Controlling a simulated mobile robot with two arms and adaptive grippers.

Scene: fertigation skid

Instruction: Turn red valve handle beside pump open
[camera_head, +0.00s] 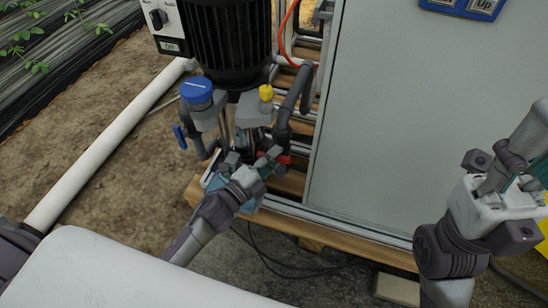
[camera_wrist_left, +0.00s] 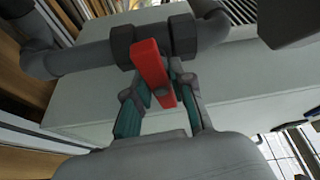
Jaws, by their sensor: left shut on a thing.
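The red valve handle (camera_head: 284,159) sits on a grey pipe (camera_head: 284,118) beside the black pump motor (camera_head: 230,40). In the left wrist view the handle (camera_wrist_left: 152,72) is a flat red lever, tilted slightly, in front of a dark pipe fitting. My left gripper (camera_head: 268,162) reaches it from below. Its teal-padded fingers (camera_wrist_left: 160,100) are on both sides of the handle's lower end and shut on it. The gripper covers part of the handle in the head view. My right gripper (camera_head: 512,190) is at the right, away from the valve; its opening is unclear.
A large grey cabinet (camera_head: 390,110) stands right of the valve on a wooden pallet (camera_head: 350,244). A white pipe (camera_head: 100,150) crosses the soil at left. Black cables lie below the pallet.

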